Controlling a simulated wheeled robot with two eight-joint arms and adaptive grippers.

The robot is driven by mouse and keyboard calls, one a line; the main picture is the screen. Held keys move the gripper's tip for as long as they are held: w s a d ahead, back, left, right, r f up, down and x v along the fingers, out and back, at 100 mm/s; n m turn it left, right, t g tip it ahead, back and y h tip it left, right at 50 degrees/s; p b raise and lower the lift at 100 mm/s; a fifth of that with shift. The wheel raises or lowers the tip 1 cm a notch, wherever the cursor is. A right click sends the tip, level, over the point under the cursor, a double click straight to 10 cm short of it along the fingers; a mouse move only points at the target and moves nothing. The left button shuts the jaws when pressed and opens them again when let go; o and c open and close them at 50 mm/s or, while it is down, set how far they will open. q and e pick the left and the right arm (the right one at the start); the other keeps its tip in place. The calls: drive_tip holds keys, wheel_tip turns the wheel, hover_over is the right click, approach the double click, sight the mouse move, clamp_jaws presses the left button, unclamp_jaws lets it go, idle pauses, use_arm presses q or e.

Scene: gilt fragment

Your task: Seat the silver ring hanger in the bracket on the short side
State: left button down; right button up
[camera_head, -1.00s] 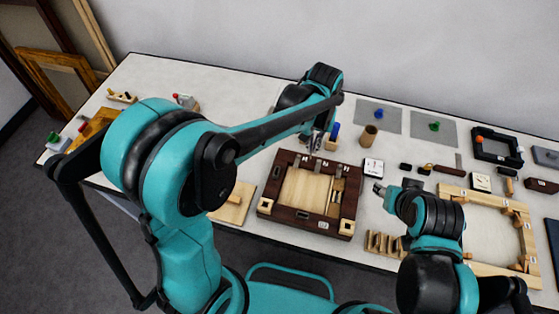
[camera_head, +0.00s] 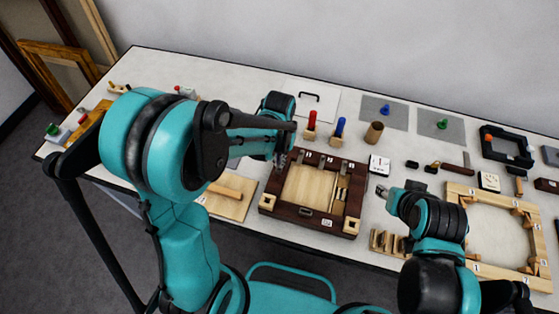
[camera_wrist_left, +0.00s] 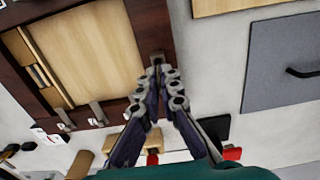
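The dark brown wooden frame (camera_head: 311,216) lies on the table, with pale corner blocks and small grey metal brackets along its far rim. My left gripper (camera_head: 280,160) is over the frame's far left corner. In the left wrist view my left gripper (camera_wrist_left: 169,78) has its fingertips together. A small silver piece, seemingly the silver ring hanger (camera_wrist_left: 158,58), shows at the tips against the frame's dark rim. I cannot tell whether it touches a bracket. My right gripper (camera_head: 381,191) is right of the frame, its fingers too small to read.
Red (camera_head: 312,119) and blue (camera_head: 340,126) posts in wooden blocks stand behind the frame. A wooden board (camera_head: 230,203) lies left of it. A pale wooden frame (camera_head: 463,190) lies at the right, and a brown cup (camera_head: 374,132) stands behind.

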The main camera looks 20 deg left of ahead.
use_arm(q)
drive_tip(key=shift+r, duration=0.1)
drive_tip(key=c, duration=2.2)
unclamp_jaws()
drive_tip(key=shift+f, duration=0.25)
drive_tip(key=o, duration=0.5)
drive_tip(key=shift+r, duration=0.15)
